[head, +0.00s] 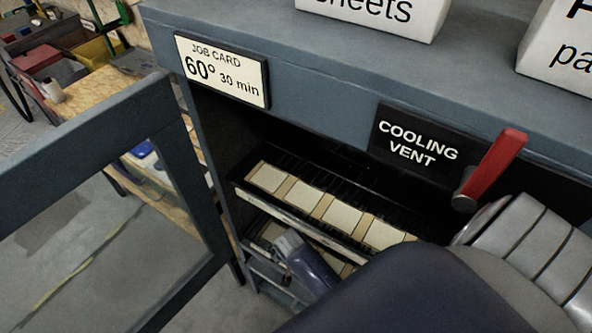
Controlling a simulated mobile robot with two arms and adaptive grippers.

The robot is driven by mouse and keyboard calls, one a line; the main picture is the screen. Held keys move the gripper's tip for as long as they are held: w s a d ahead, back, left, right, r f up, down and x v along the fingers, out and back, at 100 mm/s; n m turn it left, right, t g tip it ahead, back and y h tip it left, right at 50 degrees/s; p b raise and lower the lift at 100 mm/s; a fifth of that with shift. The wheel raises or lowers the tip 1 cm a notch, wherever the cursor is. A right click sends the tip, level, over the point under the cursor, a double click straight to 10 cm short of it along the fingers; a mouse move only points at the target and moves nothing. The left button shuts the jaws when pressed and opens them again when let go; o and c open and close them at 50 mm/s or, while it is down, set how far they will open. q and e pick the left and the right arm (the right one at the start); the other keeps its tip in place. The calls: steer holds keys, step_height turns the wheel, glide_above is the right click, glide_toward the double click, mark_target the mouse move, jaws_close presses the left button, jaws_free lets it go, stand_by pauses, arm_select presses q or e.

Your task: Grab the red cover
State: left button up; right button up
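No piece is plainly a red cover. A red lever (494,168) sticks up at a tilt from a dark round pivot beside the black "COOLING VENT" plate (417,142) on the cabinet front. A red box-like item (38,60) sits far off on the workbench at the upper left, too small to tell whether it is a cover. Neither gripper's fingers can be made out. Dark blue and grey ribbed parts of my arm fill the lower right and hide part of the cabinet. A grey-blue piece (306,264) in front of the lower rack is unclear.
The blue-grey cabinet stands open, with racks of pale tiles (340,215) inside. Its framed door (105,150) swings out at left. A job card (222,70) reads 60° 30 min. White labelled blocks (385,12) stand on top. Grey floor (70,250) shows through the door frame.

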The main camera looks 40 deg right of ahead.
steer(key=c, duration=1.3)
steer(key=shift+r, duration=0.1)
